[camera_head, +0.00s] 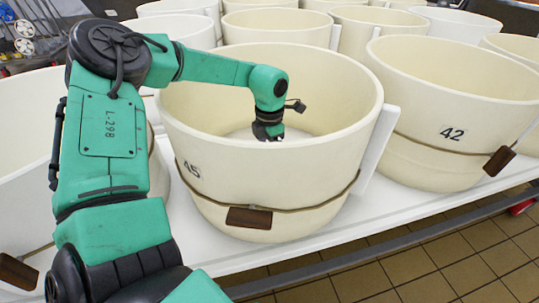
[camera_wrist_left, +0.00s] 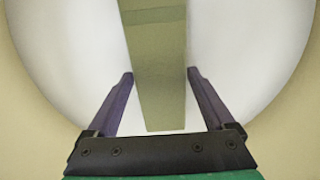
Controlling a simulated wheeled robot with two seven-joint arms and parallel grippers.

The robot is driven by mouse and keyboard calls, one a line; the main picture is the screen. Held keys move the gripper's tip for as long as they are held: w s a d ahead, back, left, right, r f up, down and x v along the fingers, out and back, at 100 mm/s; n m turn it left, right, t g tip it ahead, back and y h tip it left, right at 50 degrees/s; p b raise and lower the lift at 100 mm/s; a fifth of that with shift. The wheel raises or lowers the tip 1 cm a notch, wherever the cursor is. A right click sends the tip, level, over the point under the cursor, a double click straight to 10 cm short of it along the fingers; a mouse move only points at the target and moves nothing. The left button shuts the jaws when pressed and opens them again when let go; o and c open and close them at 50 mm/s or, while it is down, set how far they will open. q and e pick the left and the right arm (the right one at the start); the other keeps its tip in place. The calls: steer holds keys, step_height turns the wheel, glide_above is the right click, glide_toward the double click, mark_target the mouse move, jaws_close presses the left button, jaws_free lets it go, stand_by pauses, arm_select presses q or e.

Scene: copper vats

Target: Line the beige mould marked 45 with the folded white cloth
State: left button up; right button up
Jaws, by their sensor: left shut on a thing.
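The beige mould marked 45 (camera_head: 300,180) stands upright on a white shelf, a cord with a brown tag around it. My left arm reaches over its rim, and the wrist is inside, low behind the front wall. The front wall hides the fingers in the head view. In the left wrist view, my left gripper (camera_wrist_left: 160,73) is shut on a long, flat, olive-grey strip, apparently the folded cloth (camera_wrist_left: 157,40), shaded and not looking white. Beyond it lies the round white bottom (camera_wrist_left: 240,55) of the mould. I cannot tell whether the strip touches it. My right gripper is out of view.
A mould marked 42 (camera_head: 440,105) stands close on the right, and another mould (camera_head: 25,165) on the left. Several more vats stand behind. The white shelf (camera_head: 365,225) has a narrow free front edge above a tiled floor (camera_head: 430,265).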

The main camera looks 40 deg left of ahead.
arm_select(q)
steer(key=shift+s+f, duration=0.1)
steer(key=shift+f, duration=0.05)
stand_by(1.4)
steer(key=o, duration=1.3)
step_height(320, 180, up, 14)
steer(key=p, duration=0.3)
steer(key=shift+r, duration=0.25)
